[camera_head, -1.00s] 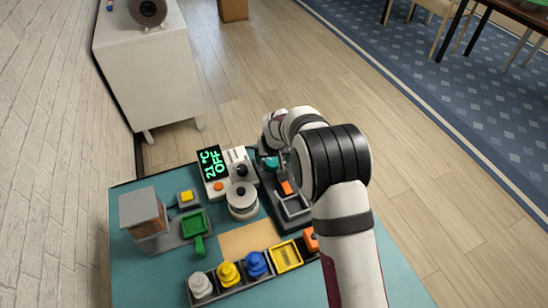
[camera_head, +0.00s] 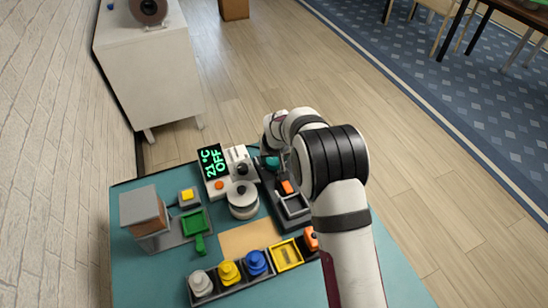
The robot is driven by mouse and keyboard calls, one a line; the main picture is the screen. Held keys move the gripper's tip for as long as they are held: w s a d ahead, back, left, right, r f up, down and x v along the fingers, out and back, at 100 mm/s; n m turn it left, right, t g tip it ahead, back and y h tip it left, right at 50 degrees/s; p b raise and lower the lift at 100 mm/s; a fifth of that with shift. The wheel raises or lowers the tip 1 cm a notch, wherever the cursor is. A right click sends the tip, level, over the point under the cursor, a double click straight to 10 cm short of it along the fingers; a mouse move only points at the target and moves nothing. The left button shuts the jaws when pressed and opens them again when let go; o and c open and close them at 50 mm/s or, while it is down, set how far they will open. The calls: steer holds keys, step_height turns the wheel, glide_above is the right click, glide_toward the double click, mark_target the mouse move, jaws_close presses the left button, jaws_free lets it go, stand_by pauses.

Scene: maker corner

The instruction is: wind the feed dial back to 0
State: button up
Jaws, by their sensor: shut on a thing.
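A dark grey machine (camera_head: 272,205) stands near the back right of the teal table, with an orange part (camera_head: 286,187) on it. A teal knob (camera_head: 271,163), which looks like the feed dial, shows at its far end. My gripper (camera_head: 268,155) is over this end, pointing down and mostly hidden by my own wrist. It appears shut on the teal knob, but its fingertips are not clear. The dial's scale and its 0 mark cannot be read.
Left of the machine stand a white unit (camera_head: 218,185) reading 21 °C OFF, with a black knob (camera_head: 241,169), and a round white pot (camera_head: 242,201). A rack (camera_head: 238,285) of coloured pieces lies in front.

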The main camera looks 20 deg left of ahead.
steer(key=shift+n, duration=0.3)
steer(key=n+g, duration=0.1)
steer(key=n, duration=0.1)
steer(key=n+y, duration=0.1)
steer(key=n, duration=0.2)
steer(key=shift+w+d+n+g+y, duration=0.15)
steer(key=shift+n+g+y, duration=0.15)
steer(key=shift+g, duration=0.1)
steer(key=n+g, duration=0.2)
steer(key=n, duration=0.3)
steer(key=shift+w+n, duration=0.1)
steer(key=shift+n, duration=0.2)
steer(key=o, duration=1.4)
steer(key=shift+c, duration=0.2)
steer(key=shift+r, duration=0.1)
steer(key=v, duration=1.5)
steer(key=shift+w+d+r, duration=0.15)
steer(key=shift+w+d, duration=0.05)
steer(key=shift+d, duration=0.3)
